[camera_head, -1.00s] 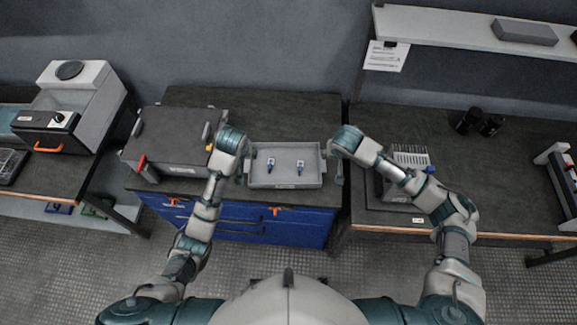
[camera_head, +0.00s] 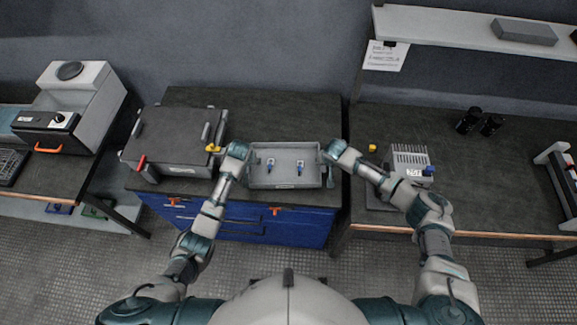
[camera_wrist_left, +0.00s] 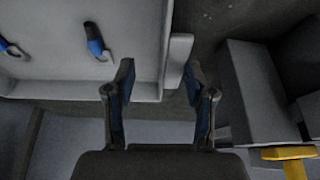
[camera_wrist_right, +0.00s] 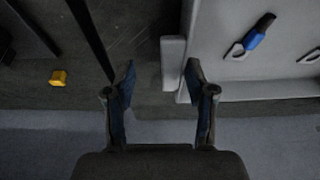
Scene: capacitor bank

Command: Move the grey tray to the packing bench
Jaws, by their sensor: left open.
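The grey tray (camera_head: 286,184) rests on the dark top of the blue-drawered bench and holds two small blue-handled items. My left gripper (camera_head: 244,178) is at the tray's left end. In the left wrist view its fingers (camera_wrist_left: 160,85) are apart, with the tray's end wall (camera_wrist_left: 178,60) between them in the picture. My right gripper (camera_head: 328,176) is at the tray's right end. In the right wrist view its fingers (camera_wrist_right: 160,82) are apart on either side of the tray's end handle (camera_wrist_right: 172,62). I cannot tell whether any finger touches the tray.
A dark box (camera_head: 172,140) with a yellow catch stands close left of the tray. On the right bench are a grey finned device (camera_head: 410,163), a small yellow block (camera_head: 372,147) and two black cylinders (camera_head: 480,122). The bench top behind the tray is clear.

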